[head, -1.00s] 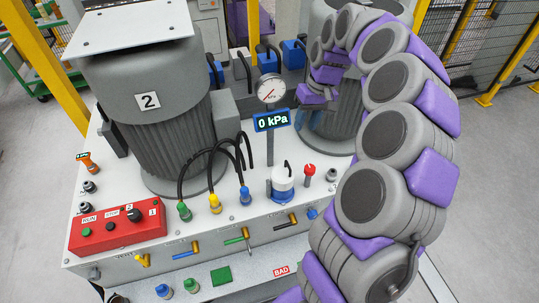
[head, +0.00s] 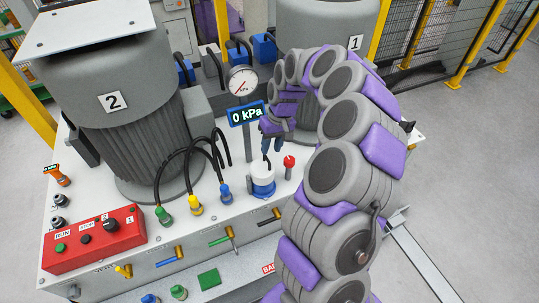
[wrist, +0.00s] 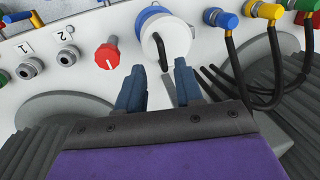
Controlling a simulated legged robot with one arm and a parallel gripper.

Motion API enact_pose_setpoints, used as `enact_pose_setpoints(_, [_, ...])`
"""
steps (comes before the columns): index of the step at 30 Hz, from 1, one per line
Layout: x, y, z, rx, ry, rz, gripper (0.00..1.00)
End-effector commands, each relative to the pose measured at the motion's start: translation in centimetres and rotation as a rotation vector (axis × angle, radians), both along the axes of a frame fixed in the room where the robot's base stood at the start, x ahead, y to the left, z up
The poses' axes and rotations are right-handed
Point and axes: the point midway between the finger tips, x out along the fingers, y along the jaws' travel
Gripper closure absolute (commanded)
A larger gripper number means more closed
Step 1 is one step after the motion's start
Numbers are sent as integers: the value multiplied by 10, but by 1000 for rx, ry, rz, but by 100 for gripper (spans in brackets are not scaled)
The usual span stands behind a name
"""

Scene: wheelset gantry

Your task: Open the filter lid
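The filter is a short white and blue canister (head: 262,185) on the white bench top, with a white lid (wrist: 167,28) and a thin dark handle standing up from it. The lid looks seated on the canister. My gripper (head: 271,141) is just above and behind the filter in the head view, pointing down. In the wrist view its two blue fingers (wrist: 158,85) are apart with nothing between them. The lid and its handle lie beyond the fingertips, slightly right of the gap. I see no contact between fingers and handle.
A red knob (head: 289,161) stands close to the filter's right. A gauge post with a 0 kPa display (head: 246,113) rises behind it. Hoses with green, yellow and blue connectors (head: 196,205) are to its left. Large grey motor 2 (head: 125,120) stands further left.

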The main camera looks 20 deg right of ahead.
Motion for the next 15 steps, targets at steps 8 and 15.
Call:
enact_pose_setpoints(8, [0, 6, -32, -1, 2, 0, 64])
enact_pose_setpoints(15, [0, 7, -36, -1, 0, 0, 64])
